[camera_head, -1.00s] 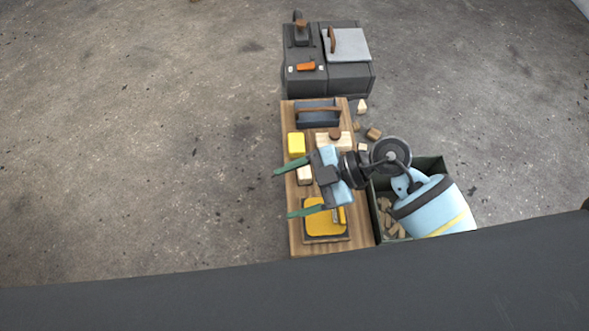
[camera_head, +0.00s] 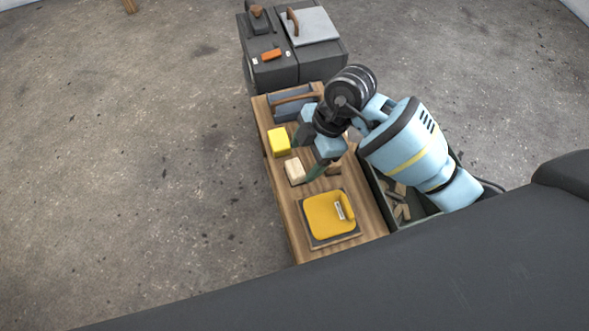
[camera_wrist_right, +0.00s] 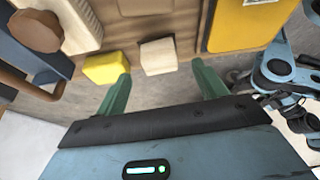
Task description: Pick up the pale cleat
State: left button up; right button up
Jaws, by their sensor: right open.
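The pale cleat (camera_head: 295,169) is a small cream block on the wooden bench top, beside a yellow block. In the right wrist view the pale cleat (camera_wrist_right: 158,57) shows beyond the fingertips and between their lines. My right gripper (camera_head: 307,154) is open and empty, with green fingers pointing down near the cleat. In the right wrist view the open gripper (camera_wrist_right: 161,74) has one finger on each side of the cleat's line, with no contact visible. My left gripper is not seen.
A yellow block (camera_head: 279,142) lies close to the cleat. A yellow item (camera_head: 325,216) on a dark plate is nearer me. A blue-grey tote (camera_head: 291,104) stands at the far end. A green crate (camera_head: 371,186) with wood scraps is to the right. Dark cabinets (camera_head: 272,70) stand beyond.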

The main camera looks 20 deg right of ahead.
aim_at(296, 168)
jog(key=shift+b+x, duration=1.2)
jog(key=shift+x, duration=1.1)
jog(key=shift+a+f, duration=0.3)
jog(key=shift+f, duration=0.05)
jog(key=shift+r, duration=0.1)
jog(key=c, duration=0.9)
jog(key=shift+c, duration=0.8)
